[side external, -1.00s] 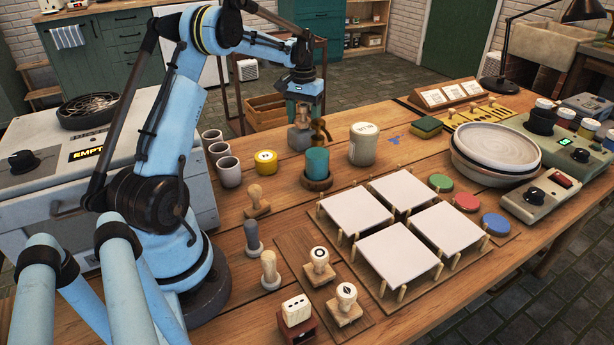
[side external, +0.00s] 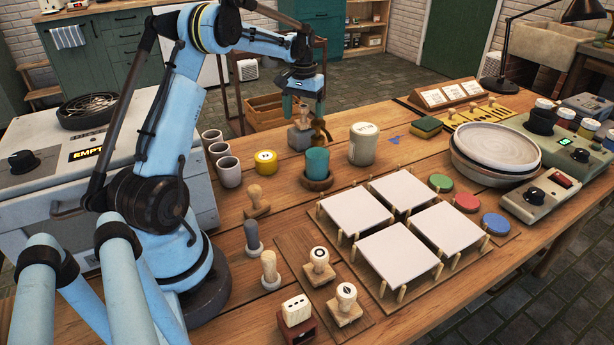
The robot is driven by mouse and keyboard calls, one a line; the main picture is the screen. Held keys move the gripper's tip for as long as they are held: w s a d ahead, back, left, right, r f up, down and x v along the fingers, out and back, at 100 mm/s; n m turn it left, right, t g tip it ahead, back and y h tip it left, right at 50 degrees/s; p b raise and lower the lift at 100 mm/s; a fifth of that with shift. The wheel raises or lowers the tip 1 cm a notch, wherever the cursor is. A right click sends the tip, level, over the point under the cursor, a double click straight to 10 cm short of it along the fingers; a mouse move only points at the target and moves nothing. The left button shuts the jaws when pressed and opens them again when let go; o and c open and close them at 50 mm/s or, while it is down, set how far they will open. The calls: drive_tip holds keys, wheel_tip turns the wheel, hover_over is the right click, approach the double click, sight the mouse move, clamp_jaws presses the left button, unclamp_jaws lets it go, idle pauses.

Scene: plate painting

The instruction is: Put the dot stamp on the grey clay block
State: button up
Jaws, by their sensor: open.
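The grey clay block (side external: 300,139) stands at the back of the table, left of the teal cup. A small stamp with a pale wooden handle (side external: 302,121) is upright on top of it. It appears to be the dot stamp, but its printing face is hidden. My gripper (side external: 304,109) is directly above the block, pointing down. Its fingers are open on either side of the upper handle, and I see no clear contact.
A brass-brown tool (side external: 321,130) stands close to the right of the block. The teal cup (side external: 317,163), white jar (side external: 363,143) and yellow pot (side external: 266,161) are nearby. Other stamps, such as the ring stamp (side external: 319,259), stand in front. White tiles (side external: 403,250) fill the right middle.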

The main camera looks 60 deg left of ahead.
sight(304, 106)
wheel_tip(304, 106, up, 11)
drive_tip(key=shift+f, duration=0.1)
drive_tip(key=s+d+r+m+t+y, duration=0.1)
drive_tip(key=d+r+m+t, duration=0.2)
drive_tip(key=d, duration=1.5)
drive_tip(key=s+d+f+m+t, duration=0.2)
drive_tip(key=s+d+f, duration=0.1)
drive_tip(key=s+d, duration=0.2)
drive_tip(key=s+d+f+m+t+h, duration=0.1)
drive_tip(key=s+d+f, duration=0.3)
drive_tip(key=d, duration=0.5)
drive_tip(key=shift+s+m+t, duration=0.5)
drive_tip(key=shift+m+t, duration=0.1)
